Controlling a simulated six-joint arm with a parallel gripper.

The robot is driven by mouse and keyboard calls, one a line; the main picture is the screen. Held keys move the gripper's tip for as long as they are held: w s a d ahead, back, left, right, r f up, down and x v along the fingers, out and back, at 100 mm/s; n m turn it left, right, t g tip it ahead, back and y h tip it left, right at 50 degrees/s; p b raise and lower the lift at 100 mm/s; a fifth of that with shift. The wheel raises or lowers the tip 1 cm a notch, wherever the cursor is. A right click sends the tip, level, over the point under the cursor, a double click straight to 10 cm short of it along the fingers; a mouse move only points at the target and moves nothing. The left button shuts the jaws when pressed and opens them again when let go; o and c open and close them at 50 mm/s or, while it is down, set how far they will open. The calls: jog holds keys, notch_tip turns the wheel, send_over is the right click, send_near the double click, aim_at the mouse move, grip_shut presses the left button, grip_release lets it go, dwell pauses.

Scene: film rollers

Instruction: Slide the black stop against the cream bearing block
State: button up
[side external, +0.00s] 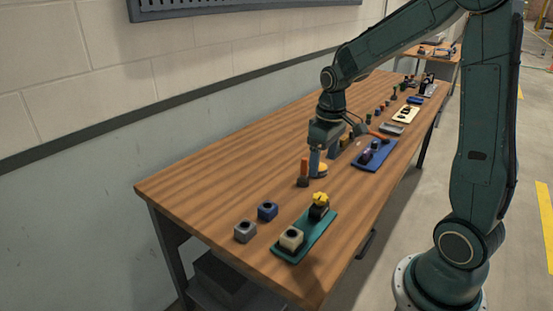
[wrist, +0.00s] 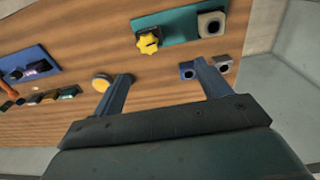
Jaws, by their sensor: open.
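The cream bearing block (side external: 291,238) stands at the near end of a green plate (side external: 304,247); both also show in the wrist view, the block (wrist: 210,24) at the top right. A black piece (side external: 318,213) with a yellow lobed knob (side external: 320,198) on top, seemingly the black stop, stands farther along the same plate. A gap shows between it and the cream block. The knob (wrist: 148,44) hides much of the black piece in the wrist view. My gripper (side external: 328,164) is open and empty, pointing down over the table beyond the plate; its fingers (wrist: 161,72) are wide apart.
A grey block (side external: 245,231) and a blue block (side external: 267,211) stand left of the plate. A yellow disc (wrist: 100,84) is near one finger, and an orange-topped dark piece (side external: 304,172) stands nearby. A blue plate (side external: 374,155) with parts lies farther back. The table's near-left end is clear.

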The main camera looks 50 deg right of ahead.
send_near(320, 205)
jog(key=shift+w+d+r+g, duration=0.4)
jog(key=shift+w+d+r, duration=0.5)
jog(key=shift+d, duration=0.2)
jog(key=shift+f, duration=0.1)
jog(key=shift+f, duration=6.85)
